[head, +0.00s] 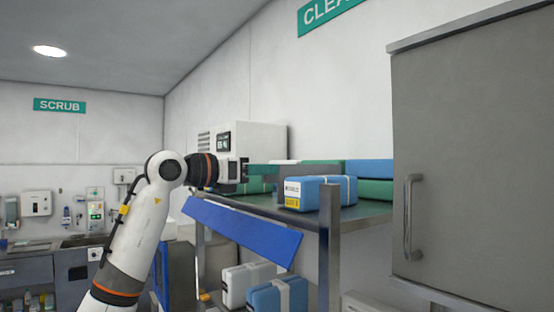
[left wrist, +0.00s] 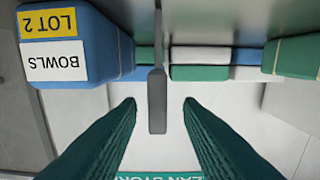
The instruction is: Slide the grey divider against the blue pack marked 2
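The grey divider (left wrist: 157,105) stands edge-on in the left wrist view, between my left gripper's two green fingers (left wrist: 160,102), with a gap on each side. The gripper is open. The blue pack (left wrist: 112,45) with the yellow "LOT 2" label and white "BOWLS" label is left of the divider there, with a gap between them. In the head view the same blue pack (head: 328,192) sits at the shelf's front, and the grey divider (head: 292,178) shows partly behind it. My left gripper (head: 268,170) reaches in from the left. My right gripper is out of view.
Green and blue packs (head: 370,168) lie farther back on the shelf (head: 372,210). A white device (head: 262,142) stands behind my gripper. A blue panel (head: 240,232) slants along the shelf front. A metal post (head: 329,240) and grey cabinet (head: 465,150) are to the right.

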